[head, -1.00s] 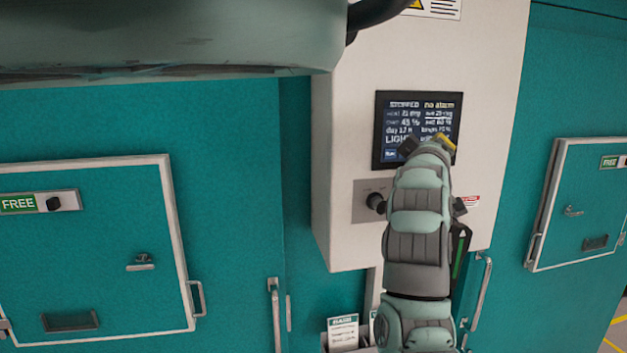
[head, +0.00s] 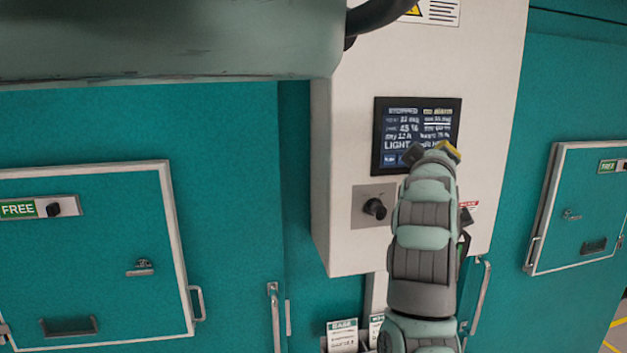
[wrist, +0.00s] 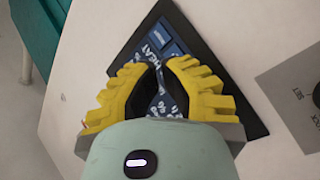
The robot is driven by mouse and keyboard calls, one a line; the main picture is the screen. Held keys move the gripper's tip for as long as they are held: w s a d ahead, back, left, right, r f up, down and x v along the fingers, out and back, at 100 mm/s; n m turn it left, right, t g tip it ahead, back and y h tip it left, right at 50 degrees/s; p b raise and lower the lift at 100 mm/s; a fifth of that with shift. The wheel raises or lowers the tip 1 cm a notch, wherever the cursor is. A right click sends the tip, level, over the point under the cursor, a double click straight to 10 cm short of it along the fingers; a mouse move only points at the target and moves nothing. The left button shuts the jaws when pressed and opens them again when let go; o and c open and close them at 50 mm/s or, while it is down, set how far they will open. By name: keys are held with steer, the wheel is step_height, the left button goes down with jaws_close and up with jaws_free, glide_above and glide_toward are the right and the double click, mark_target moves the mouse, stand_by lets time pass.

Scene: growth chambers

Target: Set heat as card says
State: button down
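A dark control screen (head: 417,120) is set in the white panel. It reads STOPPED at top left, with rows for heat, percent and day below; the small figures are blurred. A round dark knob (head: 375,208) sits on a grey plate below its left part. My gripper (head: 436,150) is in front of the screen's lower right part and hides it. In the wrist view, the yellow fingers (wrist: 158,65) lean together over the screen (wrist: 200,72), with nothing seen held; whether the tips meet is unclear. A white card (head: 342,338) stands in a holder below; its small text is unreadable.
A second card (head: 376,330) is partly hidden by my arm. Teal chamber doors with FREE signs stand left (head: 85,260) and right (head: 585,210). Door handles (head: 276,312) stick out below the panel. A warning label (head: 432,10) is above the screen.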

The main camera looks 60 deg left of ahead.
steer(key=d, duration=0.1)
steer(key=s+d+p, duration=0.1)
steer(key=d, duration=0.1)
steer(key=s+d, duration=0.1)
steer(key=shift+d, duration=0.15)
steer(key=c, duration=1.6)
jaws_free()
jaws_close()
steer(key=shift+c, duration=0.4)
jaws_free()
